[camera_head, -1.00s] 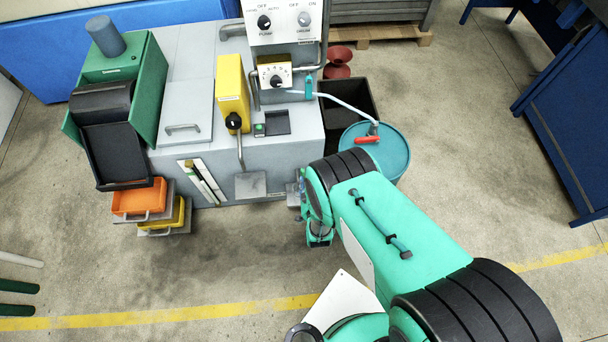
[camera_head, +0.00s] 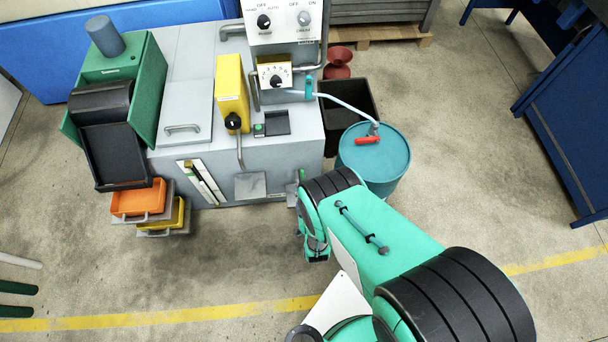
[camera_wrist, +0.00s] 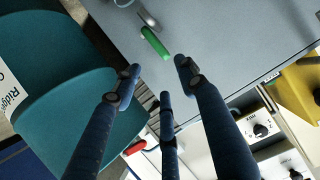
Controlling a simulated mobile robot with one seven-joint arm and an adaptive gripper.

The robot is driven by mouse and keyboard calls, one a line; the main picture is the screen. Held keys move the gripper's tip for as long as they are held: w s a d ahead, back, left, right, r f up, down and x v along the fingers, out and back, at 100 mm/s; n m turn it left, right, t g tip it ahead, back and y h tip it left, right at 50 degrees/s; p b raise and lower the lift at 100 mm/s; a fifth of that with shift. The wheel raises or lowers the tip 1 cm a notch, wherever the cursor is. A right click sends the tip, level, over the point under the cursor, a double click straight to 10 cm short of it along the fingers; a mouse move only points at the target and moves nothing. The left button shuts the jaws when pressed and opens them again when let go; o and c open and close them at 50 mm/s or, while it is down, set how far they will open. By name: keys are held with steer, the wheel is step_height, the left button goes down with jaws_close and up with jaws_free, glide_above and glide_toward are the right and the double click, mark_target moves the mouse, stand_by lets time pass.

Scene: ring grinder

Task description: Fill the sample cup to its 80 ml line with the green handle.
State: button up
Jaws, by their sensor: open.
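The green handle (camera_wrist: 155,42) shows in the wrist view as a short green lever beside a metal spout on the grey machine face. In the head view a small green spot, likely the same handle (camera_head: 301,175), shows at the machine's front right corner, beside my arm. My gripper (camera_wrist: 158,82) is open and empty in the wrist view. Its dark blue fingers are spread below the green handle in the picture, with the handle apart from the fingertips. In the head view my arm hides the fingers. I cannot make out the sample cup or its 80 ml line in either view.
A teal drum (camera_head: 375,160) with a red-handled tap (camera_head: 368,139) stands right of the grey machine (camera_head: 200,120). The drum (camera_wrist: 60,110) fills the left of the wrist view. A black bin (camera_head: 350,98) stands behind it.

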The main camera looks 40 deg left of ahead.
mark_target(302, 174)
steer(key=b+x, duration=0.3)
steer(key=x, duration=0.9)
steer(key=shift+w+r, duration=0.1)
jaws_close()
